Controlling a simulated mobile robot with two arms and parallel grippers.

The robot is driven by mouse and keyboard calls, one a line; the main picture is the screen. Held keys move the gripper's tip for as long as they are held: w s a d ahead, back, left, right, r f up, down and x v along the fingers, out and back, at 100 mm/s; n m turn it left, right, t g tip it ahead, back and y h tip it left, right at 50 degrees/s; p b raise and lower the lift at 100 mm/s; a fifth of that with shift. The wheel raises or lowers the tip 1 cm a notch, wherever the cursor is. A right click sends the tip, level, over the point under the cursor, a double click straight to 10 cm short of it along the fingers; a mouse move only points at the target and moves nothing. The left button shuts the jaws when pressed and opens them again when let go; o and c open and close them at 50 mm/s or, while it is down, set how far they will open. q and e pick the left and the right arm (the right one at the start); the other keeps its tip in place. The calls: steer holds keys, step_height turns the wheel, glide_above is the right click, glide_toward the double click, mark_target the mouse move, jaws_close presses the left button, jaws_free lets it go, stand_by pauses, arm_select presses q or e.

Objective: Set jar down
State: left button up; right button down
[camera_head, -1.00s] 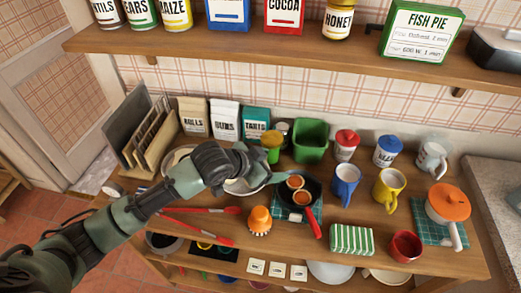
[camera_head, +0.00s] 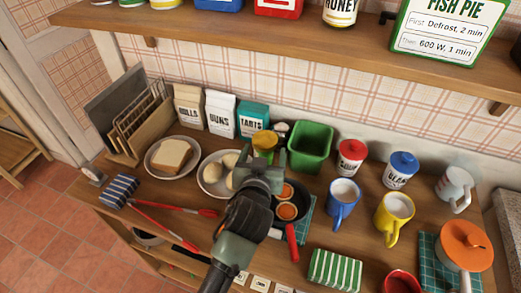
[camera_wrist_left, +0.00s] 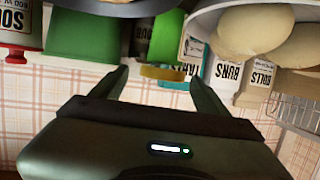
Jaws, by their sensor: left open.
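A jar with a yellow lid (camera_head: 264,140) stands upright at the back of the worktop, between the green bin and the TARTS packet. It also shows upside down in the left wrist view, with its yellow lid (camera_wrist_left: 163,73) lying between my fingers in the picture. My left gripper (camera_head: 266,160) is open in front of the jar, a finger to each side in the wrist view. I cannot tell whether the fingers touch it. My gripper hides the jar's lower part in the head view. My right gripper is not in view.
The green bin (camera_head: 310,146) stands right of the jar, and the TARTS packet (camera_head: 253,118) left. A pan (camera_head: 293,198) and a plate of buns (camera_head: 212,174) lie close to my gripper. Blue (camera_head: 342,201) and yellow mugs (camera_head: 394,215) stand farther right. A shelf (camera_head: 310,48) overhangs behind.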

mark_target(265, 142)
arm_select(q)
steer(key=w, duration=0.1)
steer(key=w+p, duration=0.1)
steer(key=shift+w+a+f, duration=0.1)
steer(key=shift+w+a, duration=0.15)
steer(key=shift+w, duration=0.05)
steer(key=x, duration=0.3)
steer(key=shift+w+d+f+p, duration=0.2)
steer(key=shift+f+p, duration=0.1)
steer(key=shift+p, duration=0.05)
steer(key=c, duration=1.4)
steer(key=shift+c, duration=1)
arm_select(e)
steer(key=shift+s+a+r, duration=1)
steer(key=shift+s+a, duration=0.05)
